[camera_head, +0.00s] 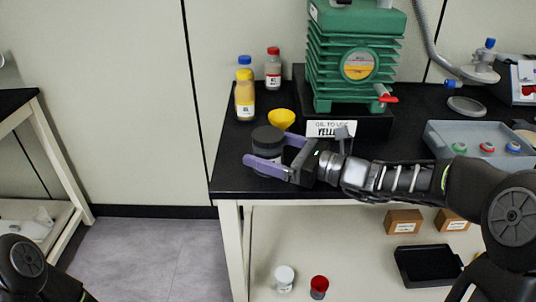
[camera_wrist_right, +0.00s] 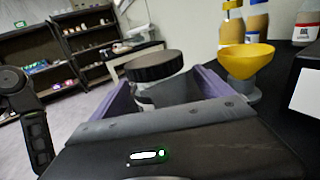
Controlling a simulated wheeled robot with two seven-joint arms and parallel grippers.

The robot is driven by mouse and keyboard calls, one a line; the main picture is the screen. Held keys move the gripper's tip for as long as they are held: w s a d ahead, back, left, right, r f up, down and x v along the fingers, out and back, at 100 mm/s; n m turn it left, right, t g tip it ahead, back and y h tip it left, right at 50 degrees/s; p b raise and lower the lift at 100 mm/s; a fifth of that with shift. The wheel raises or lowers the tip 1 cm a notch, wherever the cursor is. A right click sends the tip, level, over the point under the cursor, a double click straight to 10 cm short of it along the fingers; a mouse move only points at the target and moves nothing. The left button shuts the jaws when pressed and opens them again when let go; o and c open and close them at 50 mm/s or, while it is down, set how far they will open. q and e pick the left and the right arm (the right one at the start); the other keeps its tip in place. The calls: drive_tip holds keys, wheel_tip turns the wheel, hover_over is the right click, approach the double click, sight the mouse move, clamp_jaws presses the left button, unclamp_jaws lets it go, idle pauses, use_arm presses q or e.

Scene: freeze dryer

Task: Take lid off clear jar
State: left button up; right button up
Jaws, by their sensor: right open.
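The clear jar with its wide black lid (camera_head: 268,138) stands on the black bench top near its left front corner. The lid is on the jar. In the right wrist view the ribbed lid (camera_wrist_right: 154,66) shows ahead, with part of the jar's body below it. My right gripper (camera_head: 266,151) is open, with purple fingers reaching in from the right around the jar, one on the near side and one on the far side. In the wrist view the open fingers (camera_wrist_right: 165,80) flank the jar. Whether they touch it, I cannot tell. My left gripper is out of view.
A yellow funnel (camera_head: 281,119) stands just behind the jar. Yellow (camera_head: 245,95) and red-capped (camera_head: 273,70) bottles stand further back. A green pump (camera_head: 355,60) and a grey tray (camera_head: 475,140) are to the right. The bench's left edge is close to the jar.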

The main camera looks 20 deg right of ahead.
drive_tip(key=shift+c, duration=0.5)
drive_tip(key=c, duration=1.4)
